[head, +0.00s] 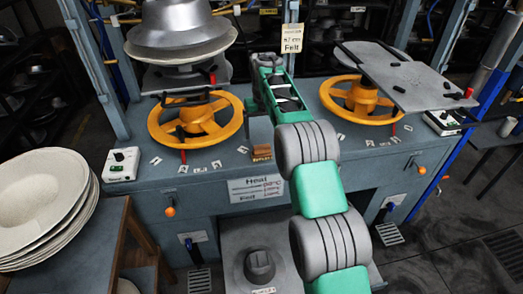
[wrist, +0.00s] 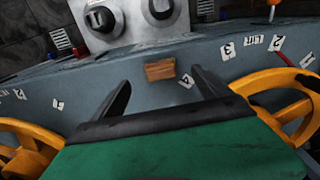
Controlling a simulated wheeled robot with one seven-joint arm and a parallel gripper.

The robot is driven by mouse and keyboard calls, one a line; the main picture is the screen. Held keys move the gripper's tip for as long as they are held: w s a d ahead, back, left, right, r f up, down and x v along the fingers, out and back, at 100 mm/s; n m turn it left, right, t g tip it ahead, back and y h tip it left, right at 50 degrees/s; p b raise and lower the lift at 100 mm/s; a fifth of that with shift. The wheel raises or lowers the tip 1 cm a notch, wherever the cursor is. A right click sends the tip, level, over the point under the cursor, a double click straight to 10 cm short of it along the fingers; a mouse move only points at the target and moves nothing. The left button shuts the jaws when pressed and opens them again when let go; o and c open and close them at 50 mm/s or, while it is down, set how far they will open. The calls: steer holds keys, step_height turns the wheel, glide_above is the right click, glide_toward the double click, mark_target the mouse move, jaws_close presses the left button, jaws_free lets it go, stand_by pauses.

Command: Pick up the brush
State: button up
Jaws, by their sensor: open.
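The brush appears to be a small brown wooden block (wrist: 160,69) on the blue-grey press bench. It also shows in the head view (head: 262,152), near the front edge of the bench top, left of my arm. In the wrist view my gripper (wrist: 158,78) is open, its two dark fingers spread with the block seen between and beyond them. The fingers appear apart from it, and nothing is held. In the head view my arm hides most of the gripper, so its height above the bench is hard to tell.
Orange handwheels stand on the left (head: 196,120) and right (head: 355,98) of the bench. A metal plate (head: 405,78) overhangs the right wheel. A white control box (head: 122,164) sits at the left. Stacked pale hats (head: 45,200) are on a wooden table. Small numbered labels dot the bench.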

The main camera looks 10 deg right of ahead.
mark_target(262, 147)
steer(key=f, duration=0.3)
steer(key=w+f+p, duration=0.1)
steer(key=f, duration=0.3)
steer(key=w+f+p, duration=0.1)
steer(key=f, duration=0.3)
steer(key=shift+d, duration=0.15)
steer(key=shift+c, duration=0.6)
steer(key=c, duration=1.2)
steer(key=shift+w+r, duration=0.1)
steer(key=shift+r, duration=0.35)
steer(key=s+d+r+b, duration=0.1)
steer(key=s+d+r, duration=0.1)
steer(key=d+r, duration=0.2)
steer(key=s+d+r+b, duration=0.2)
steer(key=d+r, duration=0.2)
steer(key=s+d+r+b, duration=0.1)
steer(key=s+d+r, duration=0.1)
steer(key=d+r, duration=0.2)
steer(key=shift+s+d+b, duration=0.25)
steer(key=shift+s+b, duration=0.05)
